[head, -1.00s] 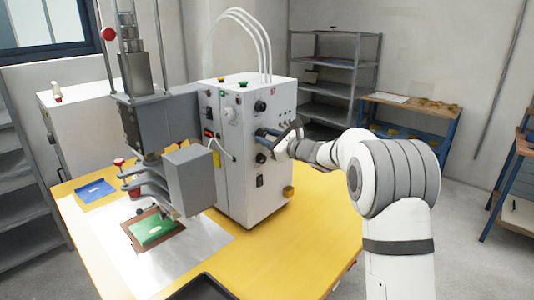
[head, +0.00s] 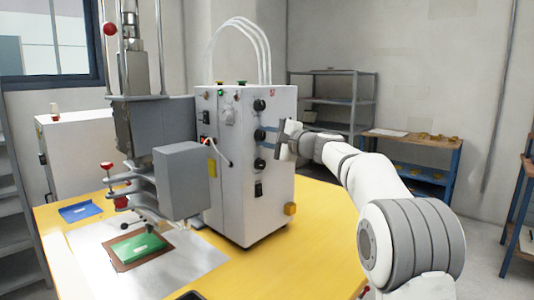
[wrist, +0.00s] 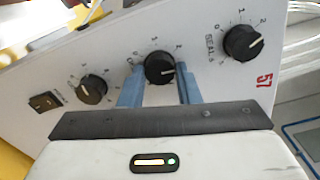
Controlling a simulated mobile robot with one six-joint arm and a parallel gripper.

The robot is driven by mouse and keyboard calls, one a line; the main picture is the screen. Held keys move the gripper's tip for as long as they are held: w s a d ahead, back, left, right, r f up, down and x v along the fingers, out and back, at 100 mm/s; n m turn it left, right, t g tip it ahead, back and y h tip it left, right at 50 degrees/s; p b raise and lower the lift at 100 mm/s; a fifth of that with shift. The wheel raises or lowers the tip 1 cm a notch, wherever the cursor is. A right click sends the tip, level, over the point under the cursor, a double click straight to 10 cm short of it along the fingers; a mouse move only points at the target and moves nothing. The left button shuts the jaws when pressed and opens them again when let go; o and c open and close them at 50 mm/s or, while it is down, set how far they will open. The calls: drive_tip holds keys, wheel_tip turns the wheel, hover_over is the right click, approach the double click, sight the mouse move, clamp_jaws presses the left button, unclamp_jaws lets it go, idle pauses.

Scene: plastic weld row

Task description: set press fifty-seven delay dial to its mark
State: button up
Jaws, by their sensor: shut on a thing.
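The white press cabinet (head: 225,185) stands on a yellow table, with a red 57 (wrist: 265,80) on its dial panel in the wrist view. My gripper (wrist: 160,84) has its blue fingers on both sides of the middle black dial (wrist: 158,68), shut on it. That dial's white pointer line points right in the wrist view. Its label and any set mark cannot be made out. Another dial (wrist: 243,43), beside the word SEALS, is to the right; a third dial (wrist: 91,89) is to the left.
A black switch (wrist: 45,102) is at the panel's left in the wrist view. The press head (head: 180,180) stands left of the cabinet, over a green piece (head: 138,247) on a metal plate. Shelves (head: 330,110) and a blue bench (head: 412,155) stand behind.

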drive_tip(key=n+b, duration=0.3)
drive_tip(key=shift+f+n, duration=0.25)
drive_tip(key=shift+n, duration=0.05)
drive_tip(key=shift+r+n+b, duration=0.1)
drive_tip(key=shift+n+b, duration=1.1)
drive_tip(key=shift+b, duration=0.1)
drive_tip(key=shift+r, duration=0.1)
drive_tip(key=o, duration=1)
drive_tip(key=shift+c, duration=0.2)
drive_tip(key=b+v, duration=0.1)
drive_tip(key=v, duration=0.6)
drive_tip(key=shift+s+d, duration=0.2)
drive_tip(key=shift+d, duration=0.1)
